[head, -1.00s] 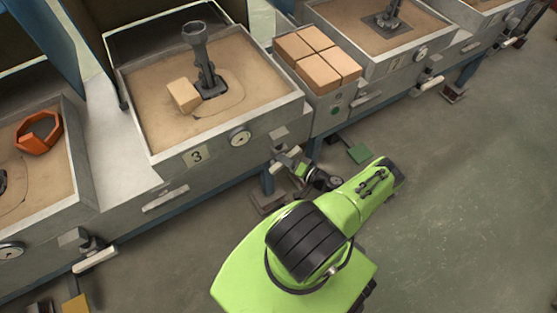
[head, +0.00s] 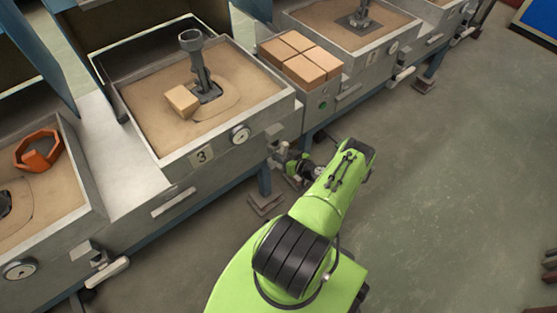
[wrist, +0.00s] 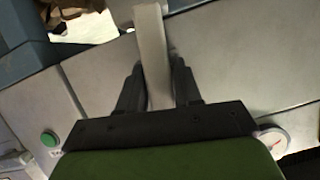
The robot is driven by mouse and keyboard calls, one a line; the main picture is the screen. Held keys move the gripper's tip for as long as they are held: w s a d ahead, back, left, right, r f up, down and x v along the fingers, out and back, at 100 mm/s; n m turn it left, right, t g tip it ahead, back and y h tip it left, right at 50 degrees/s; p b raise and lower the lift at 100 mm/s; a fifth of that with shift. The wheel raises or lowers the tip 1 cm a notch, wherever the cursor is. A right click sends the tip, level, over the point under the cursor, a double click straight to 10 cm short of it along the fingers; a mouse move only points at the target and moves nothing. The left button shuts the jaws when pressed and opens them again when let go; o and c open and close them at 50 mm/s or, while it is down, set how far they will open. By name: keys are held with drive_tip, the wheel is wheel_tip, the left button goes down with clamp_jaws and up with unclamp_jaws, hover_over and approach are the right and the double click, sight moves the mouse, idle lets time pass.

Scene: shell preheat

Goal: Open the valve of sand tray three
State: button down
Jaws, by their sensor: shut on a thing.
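Sand tray three (head: 283,104), with its "3" plate (head: 205,155) on the front, holds sand, a grey funnel-topped piece and a tan block. Its valve (head: 275,133) sits on the front wall at the right corner, right of the round gauge (head: 240,134). My gripper (head: 290,165) is at this valve, low in front of the tray, partly hidden by my green arm. In the wrist view, my gripper (wrist: 158,82) is shut on the pale valve handle (wrist: 152,45), which lies between both fingers. The handle's turn angle is hard to tell from the head view.
A box of tan blocks (head: 300,58) with a green button (head: 322,105) stands right of the tray. Another valve handle (head: 107,270) sticks out at lower left. An orange ring (head: 38,148) lies on the left tray. Open floor (head: 460,180) lies to the right.

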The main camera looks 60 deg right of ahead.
drive_tip(key=shift+n+h, duration=0.3)
drive_tip(key=shift+n, duration=0.2)
drive_tip(key=shift+p, duration=0.3)
drive_tip(key=c, duration=0.9)
unclamp_jaws()
drive_tip(key=p+v, duration=0.5)
drive_tip(key=v, duration=1)
drive_tip(key=shift+s+a+r, duration=0.25)
